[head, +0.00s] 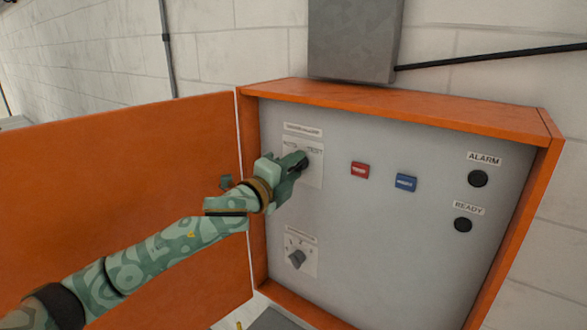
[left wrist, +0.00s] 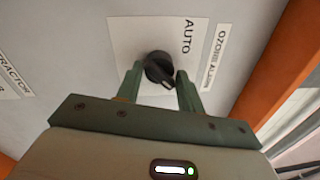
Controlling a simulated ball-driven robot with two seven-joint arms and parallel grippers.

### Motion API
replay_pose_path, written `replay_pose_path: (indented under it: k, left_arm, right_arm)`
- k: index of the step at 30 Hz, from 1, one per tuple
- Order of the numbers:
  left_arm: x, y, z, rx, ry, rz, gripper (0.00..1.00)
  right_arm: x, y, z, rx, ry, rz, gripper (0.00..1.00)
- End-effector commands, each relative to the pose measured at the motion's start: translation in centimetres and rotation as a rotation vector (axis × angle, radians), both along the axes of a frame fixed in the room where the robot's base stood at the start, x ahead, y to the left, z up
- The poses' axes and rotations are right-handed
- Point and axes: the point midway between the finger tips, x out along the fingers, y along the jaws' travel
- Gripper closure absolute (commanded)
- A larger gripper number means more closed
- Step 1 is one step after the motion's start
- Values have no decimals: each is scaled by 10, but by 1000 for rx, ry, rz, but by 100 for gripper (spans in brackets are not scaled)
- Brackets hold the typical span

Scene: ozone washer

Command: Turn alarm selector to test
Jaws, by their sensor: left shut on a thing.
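The alarm selector is a black knob (left wrist: 158,68) on a white label plate (left wrist: 140,35) inside an open orange cabinet. In the head view the plate (head: 314,172) reads AUTO on the left and TEST on the right. My left gripper (head: 300,163) reaches the plate from the left and mostly hides the knob there. In the left wrist view my left gripper (left wrist: 160,86) has one finger on each side of the knob and is shut on it. I cannot tell for sure which word the knob points to. My right gripper is not in view.
The cabinet door (head: 120,190) stands open at the left. A second selector (head: 297,258) sits below. A red button (head: 360,170) and a blue button (head: 405,183) are to the right, with dark ALARM (head: 478,178) and READY (head: 463,225) lamps beyond.

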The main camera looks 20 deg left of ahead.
Motion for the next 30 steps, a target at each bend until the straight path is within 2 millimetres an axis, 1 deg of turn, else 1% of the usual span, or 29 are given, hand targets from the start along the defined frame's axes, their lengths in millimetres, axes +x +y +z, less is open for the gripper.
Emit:
replay_pose_path:
  k: [1,4,5,6,14,17,19,23,30]
  left_arm:
    - [0,1,-8,9,13,5,85]
    - [0,1,-8,9,13,5,85]
    - [0,1,-8,9,13,5,54]
    - [0,1,-8,8,13,4,45]
    - [0,1,-4,3,6,3,45]
    - [-5,3,-4,3,5,2,45]
    - [-13,6,-6,3,5,2,45]
    - [-41,17,-10,4,6,2,45]
    - [-103,40,-16,8,8,2,45]
  right_arm:
    - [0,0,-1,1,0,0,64]
    - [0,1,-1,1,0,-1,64]
    - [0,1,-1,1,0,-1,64]
    - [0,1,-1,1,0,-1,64]
    - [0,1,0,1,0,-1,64]
    - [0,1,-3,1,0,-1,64]
    - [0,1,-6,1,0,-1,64]
    - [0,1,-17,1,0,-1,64]
    - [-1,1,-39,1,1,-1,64]
